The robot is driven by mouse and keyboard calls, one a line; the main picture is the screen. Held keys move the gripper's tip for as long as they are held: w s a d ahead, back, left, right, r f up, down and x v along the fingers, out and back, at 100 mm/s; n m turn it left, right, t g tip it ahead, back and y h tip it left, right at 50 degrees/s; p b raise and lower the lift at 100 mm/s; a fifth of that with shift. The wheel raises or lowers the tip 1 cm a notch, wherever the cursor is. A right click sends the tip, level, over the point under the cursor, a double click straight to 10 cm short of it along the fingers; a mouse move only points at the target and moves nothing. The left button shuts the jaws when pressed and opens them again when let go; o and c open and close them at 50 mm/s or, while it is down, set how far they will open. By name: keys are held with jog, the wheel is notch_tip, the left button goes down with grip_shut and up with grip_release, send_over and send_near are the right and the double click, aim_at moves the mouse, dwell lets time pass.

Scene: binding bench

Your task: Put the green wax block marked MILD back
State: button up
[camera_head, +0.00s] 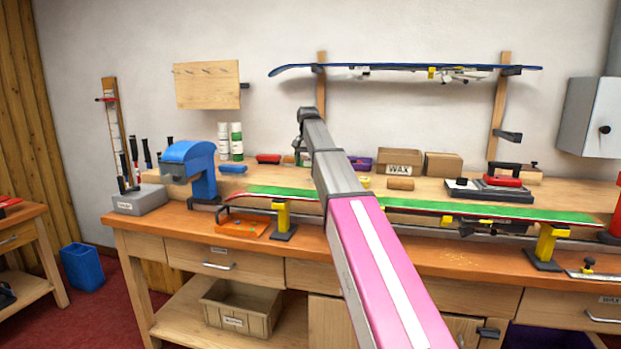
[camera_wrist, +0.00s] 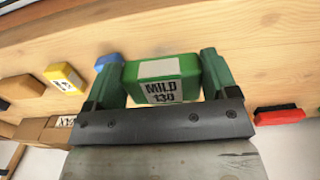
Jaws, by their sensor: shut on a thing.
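The green wax block (camera_wrist: 163,80) with a white label reading MILD 130 sits between the two green fingers of my gripper (camera_wrist: 160,67) in the wrist view. The fingers press on its two ends, so my gripper is shut on it. Behind it is the pale wooden bench top (camera_wrist: 250,60); I cannot tell whether the block touches the wood. A blue block (camera_wrist: 108,61) shows just beyond the left finger, partly hidden. In the head view my arm hides most of the gripper and the held block.
In the wrist view, a yellow block (camera_wrist: 64,77) and a brown block (camera_wrist: 21,88) lie left, and a red block (camera_wrist: 279,115) right. In the head view, the WAX carton (camera_head: 399,161) stands at the back, and a green ski (camera_head: 500,211) lies clamped along the front.

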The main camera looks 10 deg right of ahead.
jog(key=w+f, duration=0.1)
jog(key=w+d+f, duration=0.1)
jog(key=w, duration=0.1)
jog(key=w+d+f, duration=0.1)
jog(key=w, duration=0.1)
jog(key=shift+w+d+f, duration=0.15)
jog(key=shift+d+f, duration=0.1)
jog(key=shift+f, duration=2.05)
jog(key=shift+f, duration=0.15)
jog(key=o, duration=0.8)
notch_tip(320, 180, up, 12)
jog(key=shift+a, duration=0.1)
